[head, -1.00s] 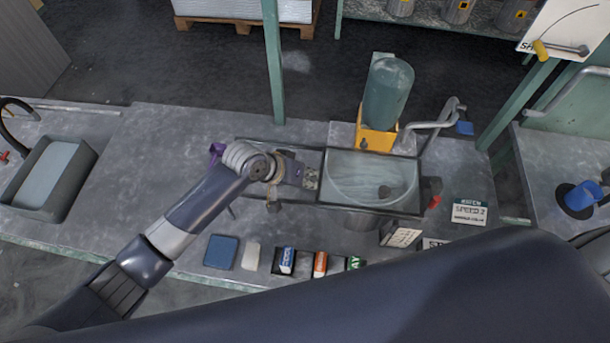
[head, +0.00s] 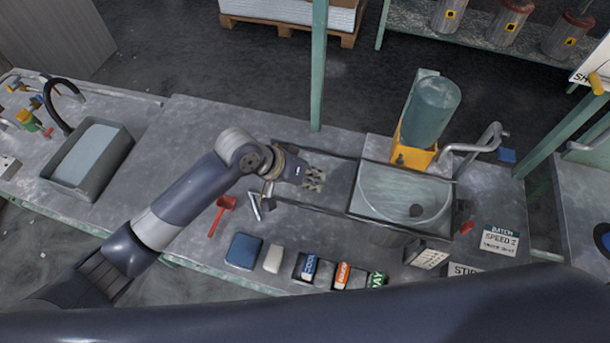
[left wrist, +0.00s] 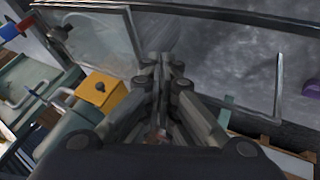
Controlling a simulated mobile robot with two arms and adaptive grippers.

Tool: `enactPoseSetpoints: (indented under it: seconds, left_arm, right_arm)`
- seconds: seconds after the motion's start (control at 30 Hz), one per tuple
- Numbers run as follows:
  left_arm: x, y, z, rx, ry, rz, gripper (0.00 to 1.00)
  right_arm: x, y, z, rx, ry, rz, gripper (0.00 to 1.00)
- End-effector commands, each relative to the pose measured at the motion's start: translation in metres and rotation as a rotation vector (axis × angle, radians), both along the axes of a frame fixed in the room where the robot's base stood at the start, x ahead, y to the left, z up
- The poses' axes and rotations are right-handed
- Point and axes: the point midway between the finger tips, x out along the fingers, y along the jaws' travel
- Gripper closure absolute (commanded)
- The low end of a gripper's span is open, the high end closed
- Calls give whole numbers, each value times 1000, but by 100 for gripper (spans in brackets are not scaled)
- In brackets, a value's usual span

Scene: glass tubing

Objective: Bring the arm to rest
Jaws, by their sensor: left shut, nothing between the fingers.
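My left gripper (head: 315,179) is shut and empty. In the head view it shows over the left part of the dark-framed tray, to the left of the round basin (head: 385,193). Its arm comes in from the lower left, bent at the wrist. In the left wrist view the two fingers (left wrist: 163,75) lie together, pointing away from the camera, with nothing visible between them. My right gripper is not in view.
A yellow stand with a green tank (head: 432,110) is behind the basin. A red tool (head: 220,212), a blue block (head: 244,251) and several labelled blocks lie along the bench front. A grey sink (head: 90,160) is at the left. A green post (head: 318,70) rises behind the gripper.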

Motion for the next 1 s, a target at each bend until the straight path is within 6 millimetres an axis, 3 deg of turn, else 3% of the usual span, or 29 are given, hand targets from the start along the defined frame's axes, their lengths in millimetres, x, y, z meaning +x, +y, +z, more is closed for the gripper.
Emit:
enactPoseSetpoints:
  seconds: [0.3,0.57,0.77,1.0]
  left_arm:
    - [-5,18,24,3,-1,1,100]
    - [-9,18,24,-1,-3,0,100]
    - [-32,25,17,-8,-42,13,100]
    - [-64,70,2,51,-97,110,100]
  right_arm:
    - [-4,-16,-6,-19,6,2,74]
    - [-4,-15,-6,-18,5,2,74]
    - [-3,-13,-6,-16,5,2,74]
    - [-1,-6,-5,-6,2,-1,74]
